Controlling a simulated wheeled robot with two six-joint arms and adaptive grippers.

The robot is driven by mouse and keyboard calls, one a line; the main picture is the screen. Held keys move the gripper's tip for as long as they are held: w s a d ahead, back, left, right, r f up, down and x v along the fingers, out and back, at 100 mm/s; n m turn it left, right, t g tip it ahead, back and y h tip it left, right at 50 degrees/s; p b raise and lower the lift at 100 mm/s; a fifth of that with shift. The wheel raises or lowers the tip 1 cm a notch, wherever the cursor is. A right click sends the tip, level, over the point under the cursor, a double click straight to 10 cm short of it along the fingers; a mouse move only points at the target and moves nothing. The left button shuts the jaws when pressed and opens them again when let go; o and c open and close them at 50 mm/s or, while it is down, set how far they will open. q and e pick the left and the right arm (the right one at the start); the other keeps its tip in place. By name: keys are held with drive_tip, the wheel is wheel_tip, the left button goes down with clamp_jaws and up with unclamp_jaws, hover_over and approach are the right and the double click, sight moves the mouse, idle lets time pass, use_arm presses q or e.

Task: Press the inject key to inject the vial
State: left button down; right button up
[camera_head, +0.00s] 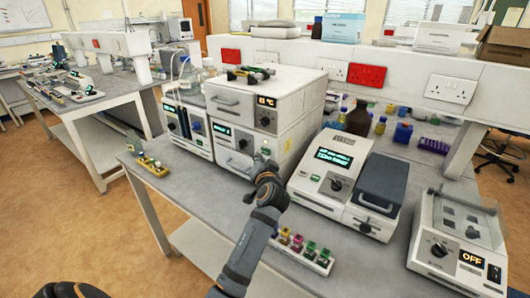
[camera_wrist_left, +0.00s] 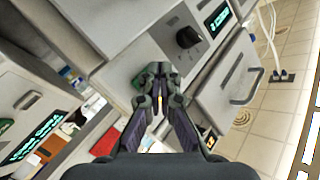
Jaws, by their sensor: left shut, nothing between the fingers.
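My left gripper (camera_head: 262,168) is shut and empty, with its fingertips in front of the lower unit of the white instrument stack (camera_head: 233,160). In the left wrist view its closed fingertips (camera_wrist_left: 158,76) point at the front panel of that unit. A green key (camera_head: 265,151) shows on the panel just above the gripper in the head view. In the wrist view a green patch (camera_wrist_left: 138,80) shows beside the fingertips, partly covered by them. I cannot tell whether they touch the key, nor read its label. My right gripper is not in view.
A white instrument with a display (camera_head: 333,157) stands to the right, with a device reading OFF (camera_head: 473,260) beyond it. A rack of coloured-cap vials (camera_head: 302,251) lies near the bench's front edge. A yellow tray (camera_head: 153,166) sits at left. Bare bench (camera_head: 195,180) lies left of the arm.

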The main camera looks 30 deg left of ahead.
use_arm(q)
drive_tip(key=s, duration=0.2)
drive_tip(key=s+p, duration=0.1)
drive_tip(key=s, duration=0.1)
drive_tip(key=shift+s+a, duration=0.2)
drive_tip(key=shift+s, duration=0.05)
idle(0.7)
